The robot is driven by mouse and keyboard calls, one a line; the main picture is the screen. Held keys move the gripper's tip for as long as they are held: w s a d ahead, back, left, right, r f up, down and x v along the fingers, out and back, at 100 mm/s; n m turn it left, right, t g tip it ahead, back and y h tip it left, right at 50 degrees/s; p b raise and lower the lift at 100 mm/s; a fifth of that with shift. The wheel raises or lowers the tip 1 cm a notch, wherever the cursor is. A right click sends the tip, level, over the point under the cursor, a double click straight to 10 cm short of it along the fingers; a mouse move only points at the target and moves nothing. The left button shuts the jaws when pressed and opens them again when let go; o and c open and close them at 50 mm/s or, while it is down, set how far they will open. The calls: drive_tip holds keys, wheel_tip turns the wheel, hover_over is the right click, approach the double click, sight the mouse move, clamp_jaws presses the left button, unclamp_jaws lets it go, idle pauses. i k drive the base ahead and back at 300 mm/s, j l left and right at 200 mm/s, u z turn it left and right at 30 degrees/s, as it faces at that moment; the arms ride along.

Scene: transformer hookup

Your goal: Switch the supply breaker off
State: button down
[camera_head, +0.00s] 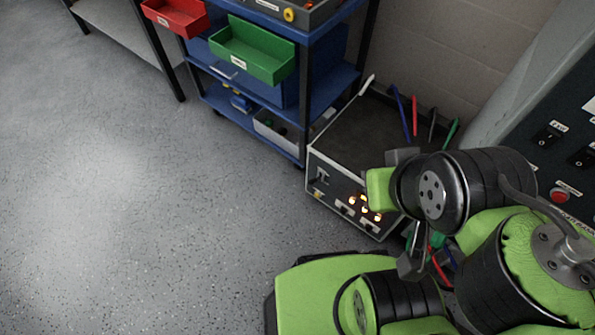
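A dark control panel (529,157) stands at the right edge, partly cut off by the frame. It carries black switches, one (548,136) near its left side and another (582,157) further right, and a red round button (560,195) below them. Their labels are too small to read, so I cannot tell which is the supply breaker. A grey box (345,207) with lit lamps and a small black switch (322,175) sits on the floor. My green and black arm fills the lower right and covers part of that box. My gripper's fingers cannot be made out clearly against the arm.
A blue shelf cart (325,85) with a green bin (252,50) and a red bin (175,15) stands behind the box. Coloured leads (401,110) rise behind the box by the wall. The grey floor (120,200) at left is clear.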

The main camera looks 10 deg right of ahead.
sight(311, 181)
drive_tip(key=i+j+u, duration=0.75)
drive_tip(key=i+l, duration=0.05)
drive_tip(key=l, duration=0.05)
